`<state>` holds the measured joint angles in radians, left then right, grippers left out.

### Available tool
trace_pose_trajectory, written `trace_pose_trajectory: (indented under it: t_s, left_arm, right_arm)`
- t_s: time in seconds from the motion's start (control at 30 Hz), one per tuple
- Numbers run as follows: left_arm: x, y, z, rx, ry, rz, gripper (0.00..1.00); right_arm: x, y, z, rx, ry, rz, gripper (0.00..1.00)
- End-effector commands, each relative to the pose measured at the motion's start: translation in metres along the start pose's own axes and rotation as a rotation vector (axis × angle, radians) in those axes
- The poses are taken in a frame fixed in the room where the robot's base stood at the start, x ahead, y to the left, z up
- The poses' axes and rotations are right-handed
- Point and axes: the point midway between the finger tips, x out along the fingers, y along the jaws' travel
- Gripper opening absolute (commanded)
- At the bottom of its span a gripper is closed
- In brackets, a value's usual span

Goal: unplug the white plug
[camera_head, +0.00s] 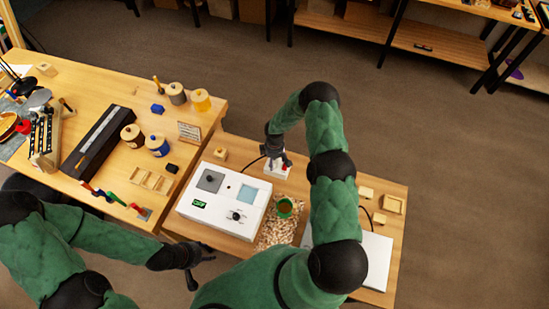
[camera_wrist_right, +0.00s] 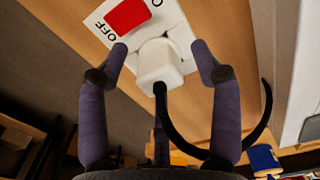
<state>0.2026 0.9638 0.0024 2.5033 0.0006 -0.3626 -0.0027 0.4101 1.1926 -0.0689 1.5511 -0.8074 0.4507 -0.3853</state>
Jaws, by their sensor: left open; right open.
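The white plug (camera_wrist_right: 159,68) sits in a white outlet box with a red switch (camera_wrist_right: 128,15) marked OFF. A black cord runs from the plug. In the right wrist view my right gripper (camera_wrist_right: 158,55) is open, with one finger on each side of the plug, apart from it as far as I can see. In the head view the white outlet box (camera_head: 277,171) stands near the far edge of the table under my right gripper (camera_head: 279,160), and the plug is mostly hidden there. My left gripper (camera_head: 201,268) is open and empty beside the table's near edge.
A white control box (camera_head: 222,200) with a knob and dials stands left of the outlet box. Small wooden blocks (camera_head: 366,192) lie to the right. A second table (camera_head: 90,110) with jars and tools is on the left.

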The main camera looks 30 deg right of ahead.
Motion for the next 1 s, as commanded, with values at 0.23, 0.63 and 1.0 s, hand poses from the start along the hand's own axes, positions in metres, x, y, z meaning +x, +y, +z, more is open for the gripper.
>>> trace_pose_trajectory:
  t_s: [0.23,0.63,1.0]
  left_arm:
    - [0.0,0.0,0.0,0.0,0.0,0.0,0.47]
    - [0.0,0.0,0.0,0.0,0.0,0.0,0.47]
    - [0.0,0.0,0.0,0.0,0.0,0.0,0.47]
  right_arm:
    - [-0.0003,0.0003,-0.0001,0.0,0.0,0.001,0.51]
    - [-0.0011,0.0017,-0.0003,0.001,0.002,0.003,0.1]
    - [-0.0021,0.0036,-0.0006,0.002,0.003,0.006,0.0]
